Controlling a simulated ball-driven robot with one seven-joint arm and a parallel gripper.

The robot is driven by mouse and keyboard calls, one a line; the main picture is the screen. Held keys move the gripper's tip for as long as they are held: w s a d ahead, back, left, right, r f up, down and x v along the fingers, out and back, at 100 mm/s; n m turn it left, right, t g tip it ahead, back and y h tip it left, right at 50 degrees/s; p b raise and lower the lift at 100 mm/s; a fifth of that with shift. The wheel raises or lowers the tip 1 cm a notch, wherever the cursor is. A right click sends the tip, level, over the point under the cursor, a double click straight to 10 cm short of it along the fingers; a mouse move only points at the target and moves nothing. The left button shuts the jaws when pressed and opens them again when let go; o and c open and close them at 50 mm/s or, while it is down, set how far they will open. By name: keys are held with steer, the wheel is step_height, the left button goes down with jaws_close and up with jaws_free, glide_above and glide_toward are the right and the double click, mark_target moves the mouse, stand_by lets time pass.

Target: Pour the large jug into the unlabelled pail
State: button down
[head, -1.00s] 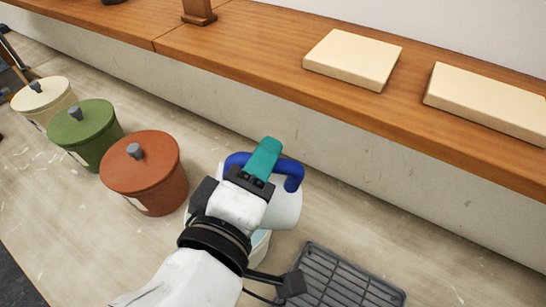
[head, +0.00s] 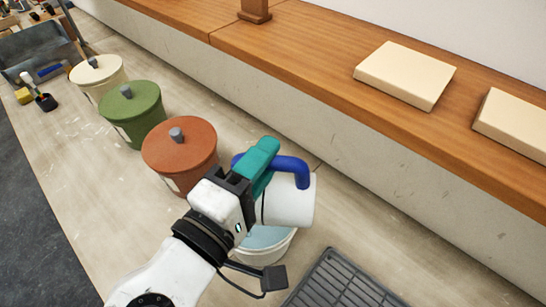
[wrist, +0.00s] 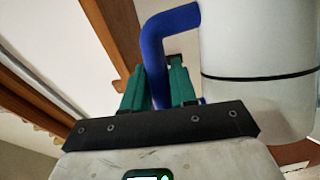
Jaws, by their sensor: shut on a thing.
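The large jug (head: 292,205) is white with a blue handle (head: 288,168) and a thin dark line around its body. My gripper (head: 262,158) is shut on the handle. In the wrist view, the green fingers (wrist: 160,88) sit on both sides of the handle, with the jug's body (wrist: 255,50) to the right. The jug looks tilted and is held above an open white pail (head: 262,258) on the counter. Pale blue shows inside the pail. The jug's mouth is hidden, and I cannot see any stream. My gripper and jug cover part of the pail.
Lidded red (head: 180,145), green (head: 132,108) and cream (head: 98,72) pails stand in a row to the left. A grey rack (head: 345,285) lies to the right of the open pail. A wooden ledge (head: 310,75) with pale blocks (head: 405,75) runs behind.

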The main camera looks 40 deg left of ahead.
steer(key=shift+s+a+r+n+t+p, duration=0.15)
steer(key=shift+s+a+r+n+p, duration=0.1)
steer(key=shift+s+a+n, duration=0.25)
steer(key=shift+s+a+r+n+t+p, duration=0.15)
steer(key=shift+a+n+p, duration=0.2)
steer(key=shift+a, duration=0.3)
steer(key=shift+s+a+n+t+y+p, duration=0.15)
steer(key=shift+s+a+n, duration=0.15)
steer(key=shift+a+n, duration=0.25)
steer(key=shift+s+a+n+t+y+p, duration=0.15)
steer(key=shift+s+a+n, duration=0.15)
steer(key=shift+a+n, duration=0.25)
stand_by(1.2)
